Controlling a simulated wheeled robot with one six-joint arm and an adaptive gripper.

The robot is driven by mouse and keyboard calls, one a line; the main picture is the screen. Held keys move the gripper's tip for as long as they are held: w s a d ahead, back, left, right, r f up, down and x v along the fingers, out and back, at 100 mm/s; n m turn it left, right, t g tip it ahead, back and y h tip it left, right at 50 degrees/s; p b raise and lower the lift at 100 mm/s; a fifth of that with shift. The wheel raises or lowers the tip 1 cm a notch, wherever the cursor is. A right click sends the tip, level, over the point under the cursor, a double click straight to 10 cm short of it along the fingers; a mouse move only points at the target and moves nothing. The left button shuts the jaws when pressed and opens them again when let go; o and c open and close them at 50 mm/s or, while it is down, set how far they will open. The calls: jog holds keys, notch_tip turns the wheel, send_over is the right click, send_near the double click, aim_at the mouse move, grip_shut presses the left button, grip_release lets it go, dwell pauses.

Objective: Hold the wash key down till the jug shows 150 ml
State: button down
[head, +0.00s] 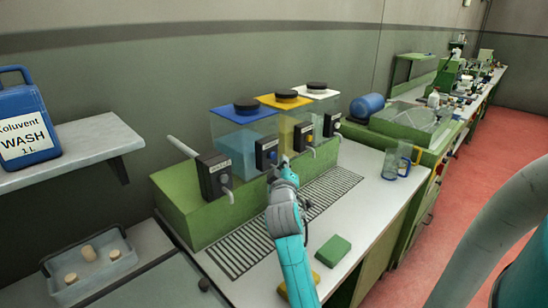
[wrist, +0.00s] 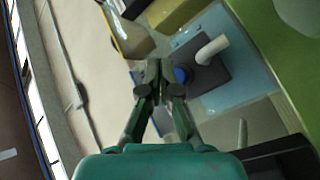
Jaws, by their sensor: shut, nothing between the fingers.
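My gripper (head: 285,172) is shut and empty, in front of the dispenser's black tap box (head: 266,155) below the blue-lidded tank (head: 245,128). In the wrist view the closed fingertips (wrist: 160,68) are beside a blue key (wrist: 181,75) on a dark box with a pale spout. I cannot tell whether they touch it. The box's label is too small to read. Two clear jugs, one nearer (head: 390,164) and one behind it (head: 404,156), stand on the counter right of the drip grate. Their marks and levels cannot be read. My arm hides part of the grate.
A yellow-lidded tank (head: 285,120) and a white-lidded tank (head: 315,106) stand beside the blue one. A left tap box (head: 214,176) has its own spout. A green sponge (head: 332,251) lies on the counter. A blue wash canister (head: 25,125) stands on the left shelf.

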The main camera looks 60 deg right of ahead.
jog(key=shift+s+a, duration=0.25)
jog(key=shift+s, duration=0.85)
jog(key=shift+s+a, duration=0.25)
jog(key=shift+s, duration=0.8)
